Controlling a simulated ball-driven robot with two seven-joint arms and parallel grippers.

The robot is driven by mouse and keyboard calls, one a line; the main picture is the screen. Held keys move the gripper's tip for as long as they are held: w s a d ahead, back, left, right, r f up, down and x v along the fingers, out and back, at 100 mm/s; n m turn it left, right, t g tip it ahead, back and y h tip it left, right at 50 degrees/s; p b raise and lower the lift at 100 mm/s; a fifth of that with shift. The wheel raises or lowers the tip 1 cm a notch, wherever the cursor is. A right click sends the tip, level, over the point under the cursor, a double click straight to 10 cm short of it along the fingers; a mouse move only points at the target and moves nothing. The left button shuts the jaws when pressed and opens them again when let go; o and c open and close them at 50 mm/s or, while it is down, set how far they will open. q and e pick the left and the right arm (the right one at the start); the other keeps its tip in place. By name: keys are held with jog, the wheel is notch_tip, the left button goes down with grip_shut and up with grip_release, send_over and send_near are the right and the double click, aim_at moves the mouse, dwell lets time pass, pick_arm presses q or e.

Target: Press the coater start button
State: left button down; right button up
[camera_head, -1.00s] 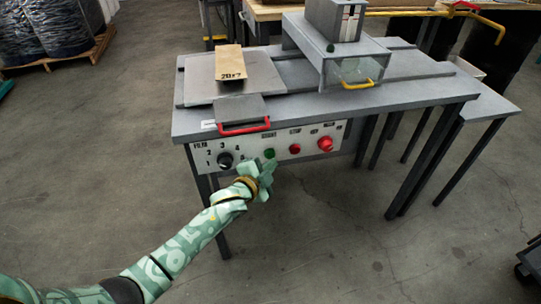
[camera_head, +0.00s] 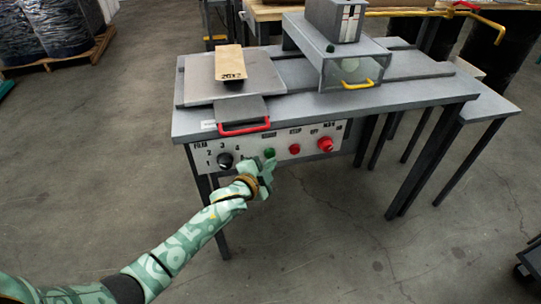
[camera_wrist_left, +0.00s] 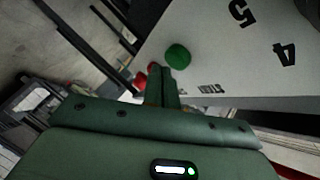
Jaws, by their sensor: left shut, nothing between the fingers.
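The coater is a grey table machine with a white control panel (camera_head: 225,147) on its front edge. The green start button (camera_head: 269,153) sits on this panel, between the black dial (camera_head: 225,160) and the red buttons. It also shows in the left wrist view (camera_wrist_left: 178,55), just beyond the fingertips. My left gripper (camera_head: 264,168) is shut and empty, just below and in front of the green button. In the left wrist view the closed fingers (camera_wrist_left: 162,85) point toward the panel, near the button; I cannot tell whether they touch it. My right gripper is not in view.
A red button (camera_head: 294,149) and a larger red knob (camera_head: 325,144) are to the right on the panel. A red handle (camera_head: 244,129) juts out above the green button. A paper-wrapped box (camera_head: 230,62) lies on the plate. The floor in front is clear.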

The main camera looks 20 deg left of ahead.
pick_arm(q)
jog(key=shift+w+a, duration=0.4)
jog(key=shift+w, duration=0.15)
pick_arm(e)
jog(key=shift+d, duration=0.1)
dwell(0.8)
pick_arm(q)
jog(key=shift+s+d+r+p, duration=0.1)
jog(key=shift+s+d+p, duration=0.4)
jog(key=shift+s, duration=0.3)
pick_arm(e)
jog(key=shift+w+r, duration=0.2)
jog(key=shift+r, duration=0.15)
pick_arm(q)
jog(key=shift+d, duration=0.1)
jog(key=s+d, duration=0.1)
jog(key=s+p, duration=0.1)
jog(key=s+d, duration=0.1)
jog(key=s, duration=0.1)
jog(key=shift+d+p, duration=0.3)
jog(key=shift+d, duration=0.05)
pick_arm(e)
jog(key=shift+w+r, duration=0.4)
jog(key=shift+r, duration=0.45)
